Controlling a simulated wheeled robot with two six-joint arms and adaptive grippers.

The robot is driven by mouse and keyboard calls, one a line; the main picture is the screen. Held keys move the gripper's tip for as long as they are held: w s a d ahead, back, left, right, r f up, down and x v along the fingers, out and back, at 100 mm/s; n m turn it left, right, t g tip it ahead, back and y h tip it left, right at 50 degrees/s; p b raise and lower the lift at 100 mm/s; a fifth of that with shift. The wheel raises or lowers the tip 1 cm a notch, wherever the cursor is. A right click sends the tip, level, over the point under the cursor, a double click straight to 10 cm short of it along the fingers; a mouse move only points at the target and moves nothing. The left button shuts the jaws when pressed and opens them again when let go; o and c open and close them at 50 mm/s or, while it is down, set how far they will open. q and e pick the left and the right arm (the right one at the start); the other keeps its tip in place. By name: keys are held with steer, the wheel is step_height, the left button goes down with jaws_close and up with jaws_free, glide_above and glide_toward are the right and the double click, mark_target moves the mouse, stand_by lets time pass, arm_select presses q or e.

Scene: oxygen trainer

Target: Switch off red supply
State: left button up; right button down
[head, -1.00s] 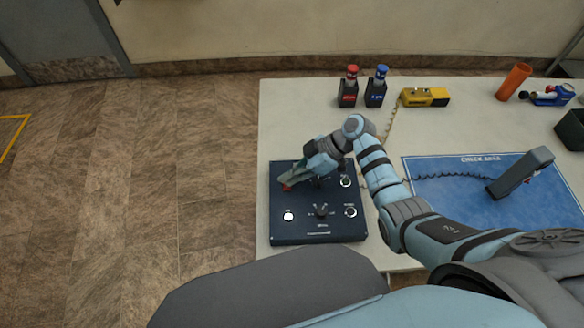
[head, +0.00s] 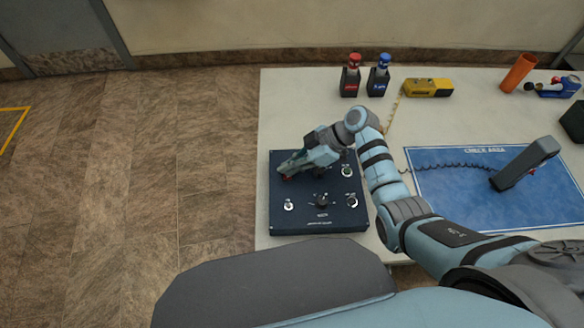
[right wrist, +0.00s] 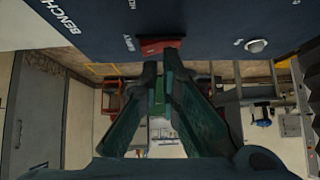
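The dark blue control panel (head: 335,222) lies at the left end of the table, with knobs and round fittings on its face. Its red switch (right wrist: 160,45) shows in the right wrist view, just beyond my fingertips. In the head view the red switch (head: 287,178) is mostly covered by my right gripper (head: 288,171). In the wrist view the right gripper's fingertips (right wrist: 160,68) are close together with a narrow gap, at the lower edge of the switch. I cannot tell whether they touch it. My left gripper is not in view.
Red (head: 351,76) and blue (head: 378,77) topped bottles stand behind the panel, near a yellow device (head: 428,88). A blue mat (head: 455,205) with a grey handheld device (head: 525,163) lies right. An orange cylinder (head: 518,73) stands at the back right.

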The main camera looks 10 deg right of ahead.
steer(key=shift+w+d+f, duration=0.1)
steer(key=shift+w+f, duration=0.05)
steer(key=shift+w, duration=0.2)
steer(key=shift+r, duration=0.45)
steer(key=r+p, duration=0.2)
steer(key=r, duration=0.1)
steer(key=d+r+p, duration=0.1)
steer(key=p, duration=0.1)
steer(key=shift+w+r, duration=0.25)
steer(key=shift+w, duration=0.05)
steer(key=v, duration=0.8)
steer(key=shift+d+r+b, duration=0.2)
steer(key=shift+d+b, duration=0.05)
steer(key=shift+b, duration=0.15)
